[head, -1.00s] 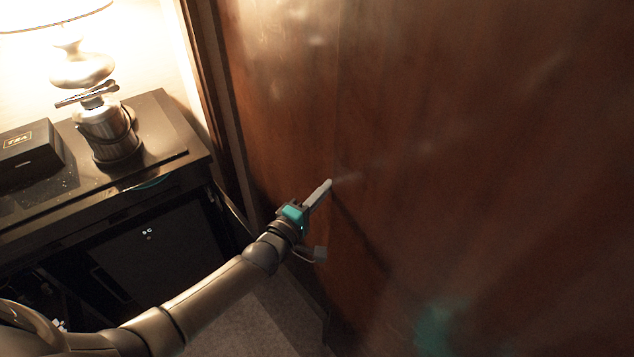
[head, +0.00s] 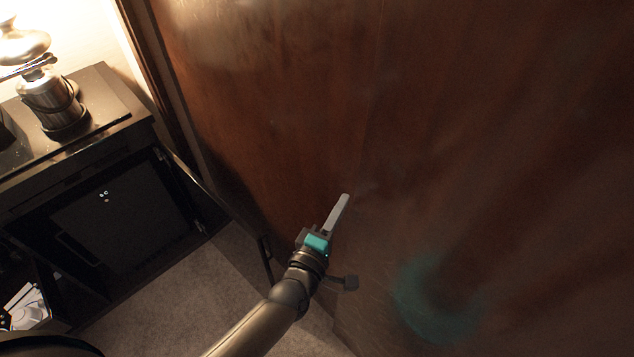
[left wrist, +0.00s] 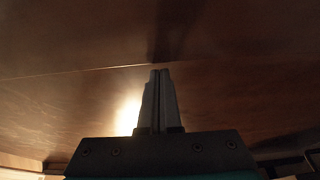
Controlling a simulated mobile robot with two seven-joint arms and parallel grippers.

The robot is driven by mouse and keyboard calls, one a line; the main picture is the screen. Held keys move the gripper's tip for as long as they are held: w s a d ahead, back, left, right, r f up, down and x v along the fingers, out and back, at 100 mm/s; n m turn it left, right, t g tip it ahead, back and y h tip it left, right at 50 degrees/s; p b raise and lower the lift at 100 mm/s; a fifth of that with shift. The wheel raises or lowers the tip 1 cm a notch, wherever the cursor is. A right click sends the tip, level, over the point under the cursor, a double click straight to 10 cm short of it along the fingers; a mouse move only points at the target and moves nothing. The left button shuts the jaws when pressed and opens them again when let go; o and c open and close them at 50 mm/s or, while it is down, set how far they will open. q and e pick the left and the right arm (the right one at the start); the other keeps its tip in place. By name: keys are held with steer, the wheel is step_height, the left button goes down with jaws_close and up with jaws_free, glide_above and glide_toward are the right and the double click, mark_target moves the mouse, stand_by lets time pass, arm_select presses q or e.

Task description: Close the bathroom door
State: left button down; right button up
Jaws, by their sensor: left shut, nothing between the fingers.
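The bathroom door seems to be the large glossy brown wood panel (head: 270,110) that fills the middle and right of the head view. A vertical seam runs down it, and I cannot tell which side of the seam is door and which is wall. My left gripper (head: 344,198) is shut and empty, its fingertips at or very near the wood close to the seam. In the left wrist view the shut fingers (left wrist: 159,75) point at the brown surface, where a thin seam line shows. Whether they touch it is unclear. My right gripper is not in view.
A black minibar cabinet (head: 45,195) stands at the left, with a dark safe-like box (head: 125,225) inside and its own door open towards the panel. A metal kettle (head: 52,98) and a lamp (head: 20,42) stand on top. Grey carpet (head: 185,290) is clear below.

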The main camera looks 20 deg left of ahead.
mark_target(374, 227)
arm_select(q)
steer(key=s+d, duration=0.1)
steer(key=d, duration=0.1)
steer(key=s+d, duration=0.1)
steer(key=d, duration=0.1)
steer(key=s+d, duration=0.1)
steer(key=shift+s+d, duration=0.25)
steer(key=shift+d, duration=0.15)
steer(key=shift+s+d, duration=0.3)
steer(key=shift+d, duration=0.25)
steer(key=shift+d+f, duration=0.1)
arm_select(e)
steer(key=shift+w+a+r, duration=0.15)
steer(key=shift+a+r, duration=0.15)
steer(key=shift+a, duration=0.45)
arm_select(q)
steer(key=shift+s+d, duration=0.1)
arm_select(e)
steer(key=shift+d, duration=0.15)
